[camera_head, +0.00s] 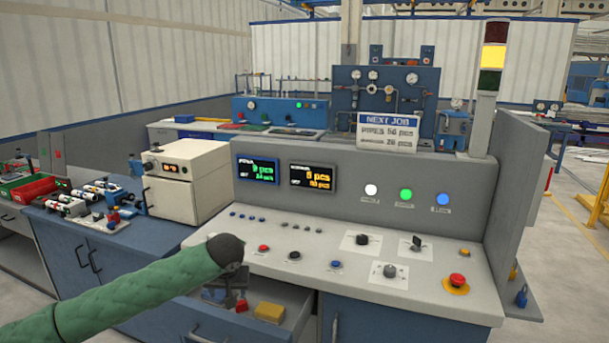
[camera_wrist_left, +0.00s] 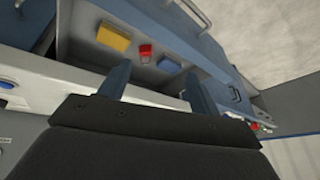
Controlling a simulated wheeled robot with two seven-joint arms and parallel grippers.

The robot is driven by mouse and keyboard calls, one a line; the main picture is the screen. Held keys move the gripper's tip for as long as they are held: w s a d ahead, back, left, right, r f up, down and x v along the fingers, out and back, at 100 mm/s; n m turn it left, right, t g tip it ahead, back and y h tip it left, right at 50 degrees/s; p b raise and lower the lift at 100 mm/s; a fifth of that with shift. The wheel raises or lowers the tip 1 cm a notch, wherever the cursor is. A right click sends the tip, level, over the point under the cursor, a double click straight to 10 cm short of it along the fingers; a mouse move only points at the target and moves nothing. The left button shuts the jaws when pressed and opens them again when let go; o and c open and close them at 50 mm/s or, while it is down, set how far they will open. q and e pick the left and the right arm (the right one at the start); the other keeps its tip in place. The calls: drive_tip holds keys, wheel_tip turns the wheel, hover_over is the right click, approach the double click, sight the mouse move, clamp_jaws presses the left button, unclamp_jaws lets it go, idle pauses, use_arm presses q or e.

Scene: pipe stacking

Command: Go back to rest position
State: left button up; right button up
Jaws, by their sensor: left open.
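My left arm comes in from the left in a green sleeve. My left gripper (camera_head: 230,282) points down over the open drawer at the front of the control desk. In the left wrist view, its two blue-grey fingers (camera_wrist_left: 156,82) are spread apart with nothing between them. Beyond the fingers, the drawer holds a yellow block (camera_wrist_left: 114,37), a red padlock-like item (camera_wrist_left: 145,53) and a blue block (camera_wrist_left: 169,66). The yellow block (camera_head: 270,312) also shows in the head view. My right gripper is not in view.
The control desk (camera_head: 330,262) has several buttons, knobs and a red emergency stop (camera_head: 456,281). The open drawer (camera_head: 290,299) juts out below it. A cream box (camera_head: 190,180) and several pipe pieces (camera_head: 90,195) stand on the blue cabinet at left. Floor shows at right.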

use_arm(q)
drive_tip(key=d+r+m+t+h, duration=0.1)
drive_tip(key=d+r+m+t, duration=0.3)
drive_tip(key=r, duration=0.3)
drive_tip(key=d+r+m+t+h, duration=0.1)
drive_tip(key=d+r+m+t, duration=0.15)
drive_tip(key=r+m, duration=0.45)
drive_tip(key=s+f+n+g+h+b, duration=0.1)
drive_tip(key=s+f+n+g+b, duration=0.5)
drive_tip(key=s+f, duration=3.8)
drive_tip(key=s+n+g, duration=0.1)
drive_tip(key=s+g, duration=0.1)
drive_tip(key=shift+d+f+n+g+h, duration=0.15)
drive_tip(key=shift+f+n+g+h, duration=0.15)
drive_tip(key=shift+g, duration=0.05)
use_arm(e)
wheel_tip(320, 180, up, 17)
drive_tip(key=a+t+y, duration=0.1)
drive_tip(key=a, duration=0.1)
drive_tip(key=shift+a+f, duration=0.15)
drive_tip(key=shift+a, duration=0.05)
